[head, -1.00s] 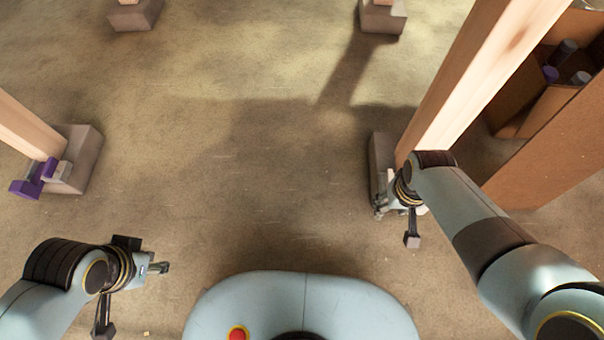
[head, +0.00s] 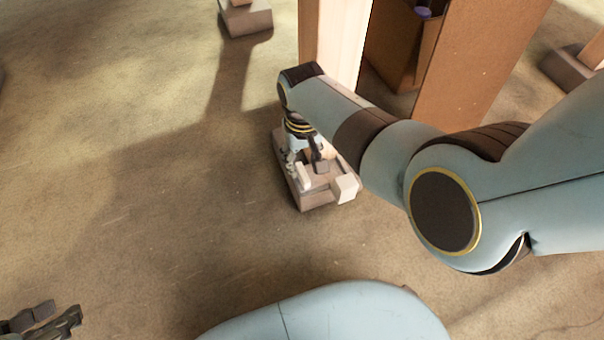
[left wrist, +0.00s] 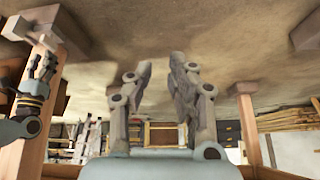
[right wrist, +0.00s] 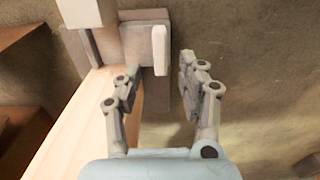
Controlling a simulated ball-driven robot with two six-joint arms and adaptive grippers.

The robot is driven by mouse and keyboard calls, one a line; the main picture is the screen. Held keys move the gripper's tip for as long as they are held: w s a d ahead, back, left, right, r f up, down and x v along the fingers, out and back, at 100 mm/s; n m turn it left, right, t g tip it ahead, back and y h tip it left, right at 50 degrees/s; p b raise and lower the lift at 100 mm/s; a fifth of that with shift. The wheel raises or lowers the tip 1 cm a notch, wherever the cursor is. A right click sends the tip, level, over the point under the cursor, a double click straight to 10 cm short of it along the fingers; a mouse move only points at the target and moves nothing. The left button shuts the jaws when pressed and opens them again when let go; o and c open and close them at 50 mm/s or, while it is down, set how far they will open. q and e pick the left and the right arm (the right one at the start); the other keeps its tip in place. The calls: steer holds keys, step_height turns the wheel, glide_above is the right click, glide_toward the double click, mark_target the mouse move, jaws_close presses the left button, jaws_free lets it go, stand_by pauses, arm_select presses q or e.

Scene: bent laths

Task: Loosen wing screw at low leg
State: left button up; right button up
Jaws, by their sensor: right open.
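The low leg is a pale wooden post (head: 333,40) on a grey-brown foot block (head: 307,201). A thin pale tab, seemingly the wing screw (right wrist: 160,50), stands out from the foot in the right wrist view. My right gripper (right wrist: 158,72) is open, its fingertips on either side of the tab's line. The tab lies between or just beyond the tips; contact is not visible. In the head view my right gripper (head: 297,158) is at the foot, partly hidden by its wrist. My left gripper (left wrist: 160,72) is open and empty, away from the leg.
A pale block (head: 345,188) juts from the same foot. A brown cardboard-like box (head: 480,60) with a purple item (head: 422,12) stands behind the leg. Other feet (head: 246,20) stand further off. The floor left of the leg is clear.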

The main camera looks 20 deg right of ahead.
mark_target(303, 172)
steer(key=shift+f+b, duration=0.5)
steer(key=shift+f, duration=0.35)
steer(key=shift+s+f+b, duration=0.1)
steer(key=shift+f+b, duration=0.45)
steer(key=shift+f, duration=0.05)
steer(key=shift+f+b, duration=0.75)
steer(key=shift+f, duration=0.05)
arm_select(q)
steer(key=shift+s+d+f+t+b, duration=0.1)
steer(key=shift+s+f+t, duration=0.1)
steer(key=shift+f+t, duration=0.7)
steer(key=shift+s+d+f+t+b, duration=0.1)
steer(key=shift+s+f+t, duration=0.15)
steer(key=shift+f+t, duration=0.65)
steer(key=shift+s+d+f+t+b, duration=0.1)
steer(key=shift+s+f+t, duration=0.1)
steer(key=shift+f+t, duration=0.65)
arm_select(e)
steer(key=shift+f, duration=0.3)
arm_select(q)
steer(key=shift+r+t, duration=0.25)
steer(key=shift+r, duration=0.05)
arm_select(e)
jaws_close()
